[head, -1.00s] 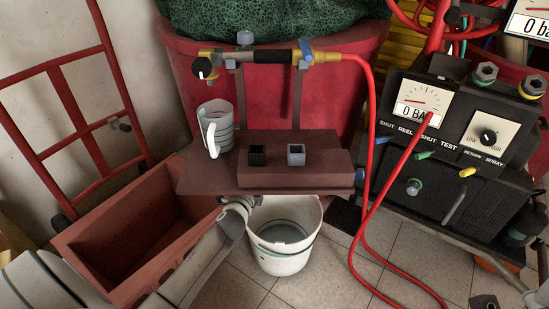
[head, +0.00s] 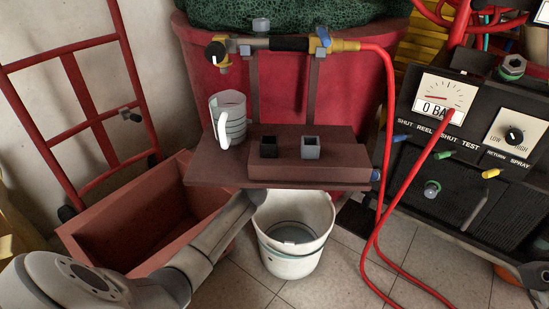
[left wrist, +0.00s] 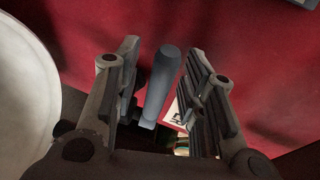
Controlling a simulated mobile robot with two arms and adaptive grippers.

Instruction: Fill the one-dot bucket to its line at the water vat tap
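A white bucket (head: 285,265) stands upright on the tiles under the shelf, in front of the red vat (head: 345,95). Bluish liquid shows low inside it, and a thin dark line runs round its wall. A pale curved wall (left wrist: 25,90), likely the bucket, is at left. My right gripper is not in view.
The brown shelf (head: 225,178) holds a grey-white jug (head: 238,130) and two small cups, black and grey. A reddish-brown crate (head: 90,240) is at left. A red hose (head: 388,130) hangs right of the bucket, near a black gauge panel (head: 425,160).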

